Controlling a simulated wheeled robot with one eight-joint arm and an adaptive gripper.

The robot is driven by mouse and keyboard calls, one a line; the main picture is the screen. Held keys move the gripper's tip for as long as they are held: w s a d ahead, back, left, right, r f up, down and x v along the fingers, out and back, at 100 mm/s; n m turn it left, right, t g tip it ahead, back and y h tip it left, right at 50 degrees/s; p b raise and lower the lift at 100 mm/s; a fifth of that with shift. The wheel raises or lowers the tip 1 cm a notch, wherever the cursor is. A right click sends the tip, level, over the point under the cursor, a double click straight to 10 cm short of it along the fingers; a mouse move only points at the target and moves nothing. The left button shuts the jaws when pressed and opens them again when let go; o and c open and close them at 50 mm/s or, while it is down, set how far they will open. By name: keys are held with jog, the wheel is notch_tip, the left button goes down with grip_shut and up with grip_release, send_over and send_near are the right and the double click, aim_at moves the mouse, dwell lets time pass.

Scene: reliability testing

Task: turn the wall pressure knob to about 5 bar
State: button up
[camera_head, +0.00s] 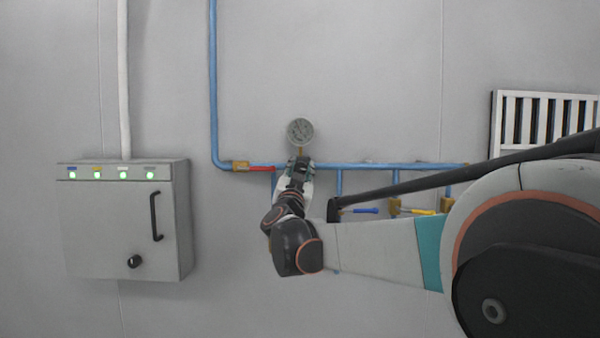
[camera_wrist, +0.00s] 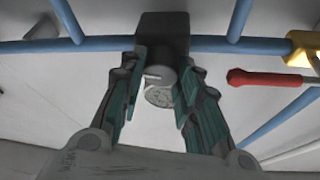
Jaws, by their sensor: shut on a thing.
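The pressure knob (camera_wrist: 160,76) is a short grey cylinder under a dark square regulator block (camera_wrist: 163,30) on the blue pipe in the wrist view. My gripper (camera_wrist: 162,84) has its green-padded fingers on either side of the knob, shut on it. In the head view my gripper (camera_head: 298,170) is at the pipe just below the gauge and hides the knob.
A red-handled brass valve (camera_head: 240,166) is left of the regulator. Blue (camera_head: 362,211) and yellow (camera_head: 413,211) valve handles sit lower right. A grey control box (camera_head: 115,220) hangs at left. A white vent grille (camera_head: 540,115) is at right.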

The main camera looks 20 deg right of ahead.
jog(key=m+g+h, duration=0.1)
jog(key=m, duration=0.3)
jog(key=m+g+h+p, duration=0.1)
jog(key=m+g, duration=0.1)
jog(key=m, duration=0.2)
jog(key=shift+a+r+m, duration=0.1)
jog(key=shift+r+m, duration=0.05)
jog(key=shift+m, duration=0.15)
jog(key=m+g, duration=0.1)
jog(key=m, duration=0.2)
jog(key=m+g+p, duration=0.1)
jog(key=m, duration=0.2)
jog(key=shift+g, duration=0.3)
jog(key=o, duration=1)
jog(key=shift+o, duration=0.2)
jog(key=shift+p, duration=0.3)
jog(key=v, duration=0.7)
jog(key=shift+a, duration=0.2)
jog(key=shift+s, duration=0.1)
